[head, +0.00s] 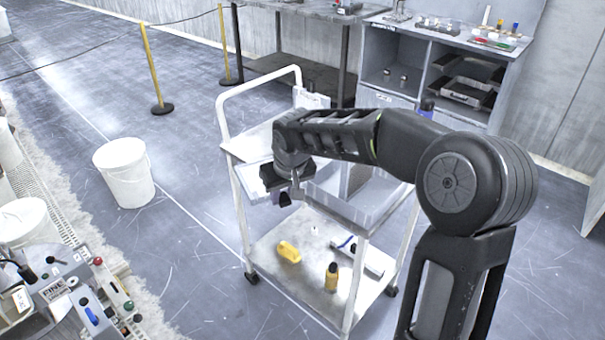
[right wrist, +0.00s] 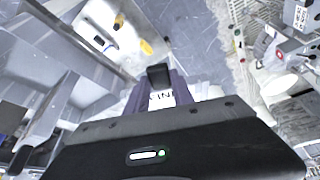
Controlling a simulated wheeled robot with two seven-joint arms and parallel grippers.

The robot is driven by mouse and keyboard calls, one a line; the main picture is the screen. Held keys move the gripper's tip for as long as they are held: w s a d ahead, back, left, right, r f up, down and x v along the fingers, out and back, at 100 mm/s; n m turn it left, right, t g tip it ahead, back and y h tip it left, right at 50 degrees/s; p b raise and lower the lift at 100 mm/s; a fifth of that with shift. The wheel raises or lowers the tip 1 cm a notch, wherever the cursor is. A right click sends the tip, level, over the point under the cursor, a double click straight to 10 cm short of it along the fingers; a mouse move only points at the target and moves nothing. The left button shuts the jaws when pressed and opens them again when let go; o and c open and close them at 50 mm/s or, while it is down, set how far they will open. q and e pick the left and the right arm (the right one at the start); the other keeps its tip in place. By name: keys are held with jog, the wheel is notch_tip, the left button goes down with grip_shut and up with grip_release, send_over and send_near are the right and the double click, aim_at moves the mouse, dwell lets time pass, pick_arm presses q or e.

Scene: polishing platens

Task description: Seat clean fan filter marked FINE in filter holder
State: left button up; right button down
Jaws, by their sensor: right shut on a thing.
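My right gripper (head: 291,194) hangs over the near left side of the white cart, shut on a dark purple piece (head: 285,200). In the right wrist view the same piece (right wrist: 140,98) shows behind a black fingertip, with a white label partly hidden and reading about "INE". I take it for the fan filter marked FINE; its far side is hidden. A machine panel (head: 80,300) at the lower left carries a plate reading FINE (head: 55,290). I cannot tell which part there is the filter holder. My left gripper is not in view.
The white cart (head: 236,150) holds a grey tray (head: 375,200); a yellow bottle (head: 289,252) and another bottle (head: 331,277) are on its lower shelf. A white bucket (head: 124,175) stands on the floor between cart and machine. Open floor lies around it.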

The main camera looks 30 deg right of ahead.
jog(key=s+a+f+n+b, duration=0.1)
jog(key=s+a+f+b, duration=0.2)
jog(key=a+f, duration=0.8)
jog(key=shift+s+a+y+b, duration=0.3)
jog(key=shift+s+y+b, duration=0.1)
jog(key=shift+b, duration=0.05)
